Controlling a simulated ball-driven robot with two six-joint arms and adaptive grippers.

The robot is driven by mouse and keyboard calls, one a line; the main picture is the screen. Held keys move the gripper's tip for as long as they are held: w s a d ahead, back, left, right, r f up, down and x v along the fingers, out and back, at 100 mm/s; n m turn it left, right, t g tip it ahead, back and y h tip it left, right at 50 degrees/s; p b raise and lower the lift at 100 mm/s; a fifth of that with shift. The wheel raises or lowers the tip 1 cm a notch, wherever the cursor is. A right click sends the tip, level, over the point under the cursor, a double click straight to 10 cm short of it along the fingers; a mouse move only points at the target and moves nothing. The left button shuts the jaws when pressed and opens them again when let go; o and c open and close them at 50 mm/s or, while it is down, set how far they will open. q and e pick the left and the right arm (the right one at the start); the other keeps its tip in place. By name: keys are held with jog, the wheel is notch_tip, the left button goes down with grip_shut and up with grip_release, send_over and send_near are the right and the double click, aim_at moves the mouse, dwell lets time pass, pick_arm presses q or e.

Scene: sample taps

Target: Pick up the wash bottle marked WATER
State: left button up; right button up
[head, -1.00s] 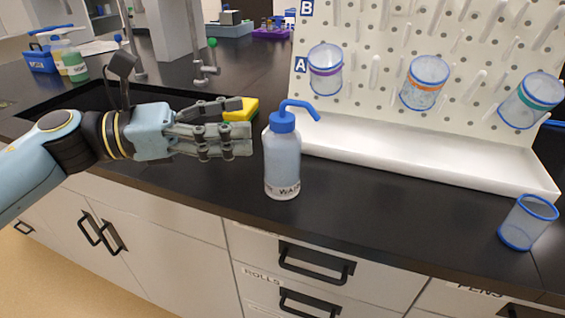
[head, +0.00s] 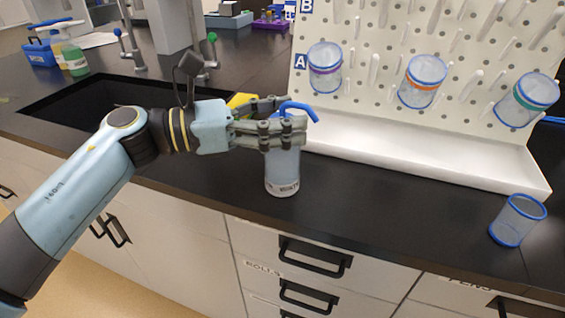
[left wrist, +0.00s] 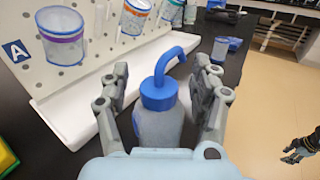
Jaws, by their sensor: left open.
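The wash bottle (head: 283,170) is pale and translucent with a blue cap and bent blue spout. It stands upright on the black counter, and its label near the base is partly legible as WATER. It also shows in the left wrist view (left wrist: 159,122), its cap between the fingers. My left gripper (head: 290,133) is open around the bottle's upper part, one finger on each side. In the left wrist view gaps show between the fingers and the cap. The fingers hide part of the bottle's shoulder in the head view. A dark gripper (left wrist: 300,150), apparently my right one, shows at the right edge of the left wrist view.
A white pegboard (head: 375,95) with banded beakers on pegs and a white trough (head: 430,160) stands behind. A blue-rimmed beaker (head: 517,220) stands on the counter at right. A yellow sponge (head: 240,100) is behind my gripper. A sink (head: 75,108) lies at left.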

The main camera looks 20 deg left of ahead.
pick_arm(q)
jog(key=c, duration=0.9)
grip_shut()
pick_arm(e)
jog(key=shift+a, duration=0.35)
pick_arm(q)
jog(key=shift+r, duration=0.1)
pick_arm(e)
jog(key=shift+d, duration=0.15)
